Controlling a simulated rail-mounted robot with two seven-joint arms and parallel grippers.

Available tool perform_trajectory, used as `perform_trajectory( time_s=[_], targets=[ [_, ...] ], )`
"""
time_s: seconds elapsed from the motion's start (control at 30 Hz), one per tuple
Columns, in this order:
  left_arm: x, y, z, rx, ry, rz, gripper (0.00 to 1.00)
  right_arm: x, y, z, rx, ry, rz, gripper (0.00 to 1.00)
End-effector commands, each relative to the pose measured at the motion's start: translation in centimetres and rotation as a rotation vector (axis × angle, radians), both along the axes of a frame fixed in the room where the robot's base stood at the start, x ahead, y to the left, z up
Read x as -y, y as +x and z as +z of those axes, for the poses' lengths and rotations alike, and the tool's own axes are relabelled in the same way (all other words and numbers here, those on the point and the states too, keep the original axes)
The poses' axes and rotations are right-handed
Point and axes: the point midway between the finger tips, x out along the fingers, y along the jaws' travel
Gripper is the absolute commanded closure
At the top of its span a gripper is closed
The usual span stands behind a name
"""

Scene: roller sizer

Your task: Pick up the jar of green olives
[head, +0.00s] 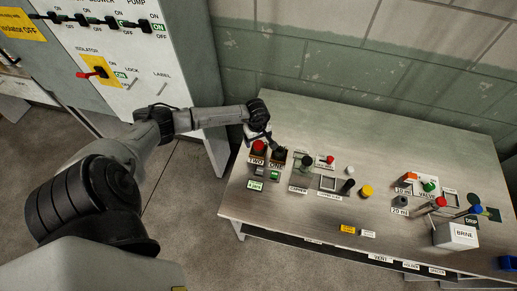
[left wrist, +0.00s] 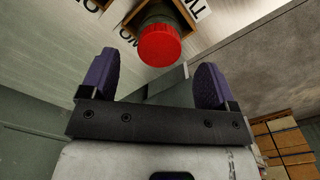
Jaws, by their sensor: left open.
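A jar with a red lid (head: 258,146) stands in a wooden holder labelled TWO on the table. The left wrist view shows its red lid (left wrist: 160,45) and a dark greenish body set in the wooden frame (left wrist: 184,14). I cannot make out its contents, so I cannot confirm that it holds green olives. My left gripper (head: 262,136) is at the jar's back side in the head view. Its two purple fingers (left wrist: 157,76) are apart and empty, with the lid ahead of them and roughly centred between them. My right gripper is not in view.
A second holder labelled ONE (head: 279,158) stands close to the right of the jar. The back of the table (head: 340,125) is clear. A control panel cabinet (head: 150,60) stands left.

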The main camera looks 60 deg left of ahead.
Motion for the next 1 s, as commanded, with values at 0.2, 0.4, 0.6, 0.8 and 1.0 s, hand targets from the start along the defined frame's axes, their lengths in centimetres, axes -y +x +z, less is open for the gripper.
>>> perform_trajectory(
  time_s=[0.2, 0.4, 0.6, 0.8, 1.0],
  targets=[
    [0.3, 0.1, -2.6, -0.002, -0.005, 0.005, 0.18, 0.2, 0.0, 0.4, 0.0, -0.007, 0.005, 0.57],
    [0.3, 0.2, -4.7, -0.001, -0.002, 0.002, 0.18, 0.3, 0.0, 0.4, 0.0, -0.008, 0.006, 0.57],
    [0.2, 0.2, -5.1, -0.001, -0.001, 0.001, 0.18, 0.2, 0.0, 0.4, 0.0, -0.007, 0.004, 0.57],
    [0.2, 0.2, -5.1, 0.0, -0.001, 0.001, 0.24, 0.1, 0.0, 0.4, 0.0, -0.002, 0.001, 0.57],
    [0.2, 0.2, -5.1, 0.0, -0.001, 0.001, 0.43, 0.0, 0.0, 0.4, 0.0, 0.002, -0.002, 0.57]
  ],
)
